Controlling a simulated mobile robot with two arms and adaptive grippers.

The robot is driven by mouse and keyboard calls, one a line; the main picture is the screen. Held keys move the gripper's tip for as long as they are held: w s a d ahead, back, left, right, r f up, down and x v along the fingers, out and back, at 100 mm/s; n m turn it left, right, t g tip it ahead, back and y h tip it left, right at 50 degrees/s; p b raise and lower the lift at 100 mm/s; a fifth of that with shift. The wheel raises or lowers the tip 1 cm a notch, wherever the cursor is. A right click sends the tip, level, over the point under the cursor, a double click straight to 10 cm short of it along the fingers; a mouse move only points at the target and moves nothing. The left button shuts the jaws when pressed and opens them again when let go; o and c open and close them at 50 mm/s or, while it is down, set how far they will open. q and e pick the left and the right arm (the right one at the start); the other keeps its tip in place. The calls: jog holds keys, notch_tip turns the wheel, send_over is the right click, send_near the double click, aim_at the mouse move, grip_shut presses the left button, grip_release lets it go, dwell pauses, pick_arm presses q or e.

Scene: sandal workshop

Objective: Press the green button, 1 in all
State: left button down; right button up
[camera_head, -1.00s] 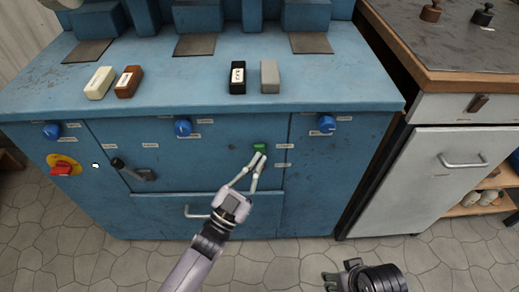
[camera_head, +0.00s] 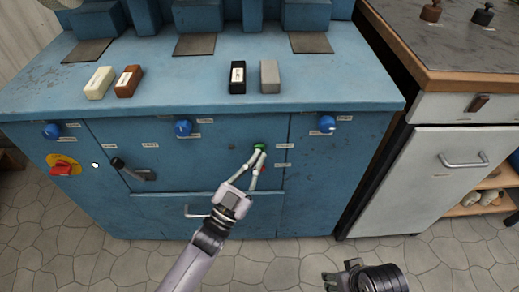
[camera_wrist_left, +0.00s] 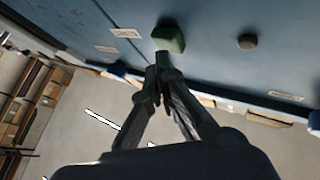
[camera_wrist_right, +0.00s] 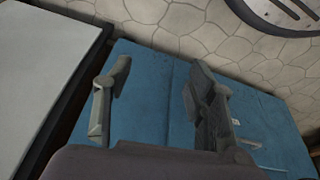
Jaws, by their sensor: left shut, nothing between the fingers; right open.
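The green button (camera_head: 259,146) sits on the front panel of the blue machine, right of centre. It also shows in the left wrist view (camera_wrist_left: 169,39), straight ahead of the fingertips. My left gripper (camera_head: 260,151) is shut and empty. Its fingertips are at the button's lower edge in the head view and partly cover it. In the left wrist view the left gripper (camera_wrist_left: 162,62) is very close to the button; I cannot tell whether they touch. My right gripper (camera_wrist_right: 155,85) is open and empty, low at the bottom right of the head view.
The blue machine's front (camera_head: 225,150) also carries several blue knobs, a red switch (camera_head: 62,169) on yellow and a black lever (camera_head: 130,170). Small blocks, among them a black one (camera_head: 237,77), lie on its top. A white cabinet (camera_head: 430,170) stands to the right.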

pick_arm(q)
jog(key=shift+w, duration=0.2)
pick_arm(e)
jog(key=shift+r, duration=0.4)
pick_arm(q)
jog(key=shift+w, duration=0.2)
pick_arm(e)
jog(key=shift+s+r, duration=0.1)
jog(key=shift+s, duration=0.05)
jog(key=shift+r, duration=0.2)
pick_arm(q)
jog(key=shift+s, duration=0.15)
jog(key=shift+s+p, duration=0.3)
jog(key=shift+s, duration=0.4)
pick_arm(e)
jog(key=shift+s+x, duration=0.2)
jog(key=shift+x, duration=1.5)
